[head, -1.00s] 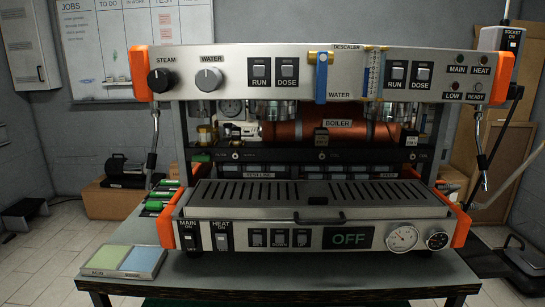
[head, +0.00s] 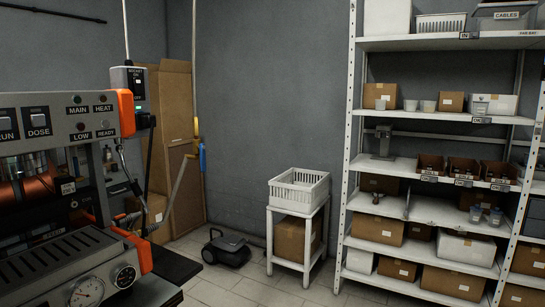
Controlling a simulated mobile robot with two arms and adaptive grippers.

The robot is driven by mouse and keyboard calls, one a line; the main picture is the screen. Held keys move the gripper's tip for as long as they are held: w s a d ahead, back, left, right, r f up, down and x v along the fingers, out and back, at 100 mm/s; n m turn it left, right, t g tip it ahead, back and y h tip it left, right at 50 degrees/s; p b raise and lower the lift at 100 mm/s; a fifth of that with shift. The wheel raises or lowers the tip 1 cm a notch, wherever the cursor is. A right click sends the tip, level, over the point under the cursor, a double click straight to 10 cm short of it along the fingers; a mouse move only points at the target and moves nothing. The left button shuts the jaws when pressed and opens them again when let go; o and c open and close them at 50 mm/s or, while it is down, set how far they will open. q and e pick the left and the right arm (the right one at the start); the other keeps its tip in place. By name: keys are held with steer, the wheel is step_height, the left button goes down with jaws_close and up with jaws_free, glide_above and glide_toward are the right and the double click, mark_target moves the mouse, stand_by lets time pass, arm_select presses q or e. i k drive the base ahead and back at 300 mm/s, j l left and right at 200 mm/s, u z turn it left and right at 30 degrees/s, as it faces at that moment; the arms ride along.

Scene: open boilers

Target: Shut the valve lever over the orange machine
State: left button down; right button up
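The orange-cornered machine (head: 62,130) stands at the left, cut off by the picture edge; its right part with the MAIN, HEAT, LOW and READY lights and the gauges shows. A thin pipe (head: 194,60) comes down right of it, with a yellow fitting (head: 196,126) and a blue lever (head: 202,157) that hangs straight down. Below the lever a grey line slants down left toward the machine. The blue lever on the machine's front panel is out of view. Neither gripper is in view.
A white shelf rack (head: 353,130) with boxes and bins fills the right. A white stand (head: 300,212) with a basket stands beside it. A dark wheeled device (head: 226,248) lies on the floor near the wall. Cardboard (head: 172,120) leans behind the machine. Some floor in the middle is clear.

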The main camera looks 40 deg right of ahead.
mark_target(202, 146)
steer(key=z, duration=0.95)
